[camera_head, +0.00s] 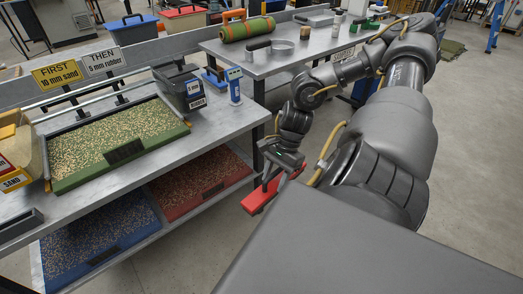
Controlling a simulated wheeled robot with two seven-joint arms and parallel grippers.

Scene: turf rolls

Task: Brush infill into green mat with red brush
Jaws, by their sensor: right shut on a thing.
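The green mat (75,181) lies on the left table in the head view. Its top is covered with tan and dark speckled infill, with green showing along the front and right edges. A dark plate sits on its front side. The red brush (258,199) is held by my right gripper (276,178), which is shut on it. The brush hangs tilted in front of the table's right end, apart from the mat and to its right. Its bristles cannot be made out. My left gripper is not in view.
Below, a blue mat (48,245) and a red mat (235,165) lie on the lower shelf. A yellow sand box (22,143) is at left. The back table (290,65) holds a green roll (247,29).

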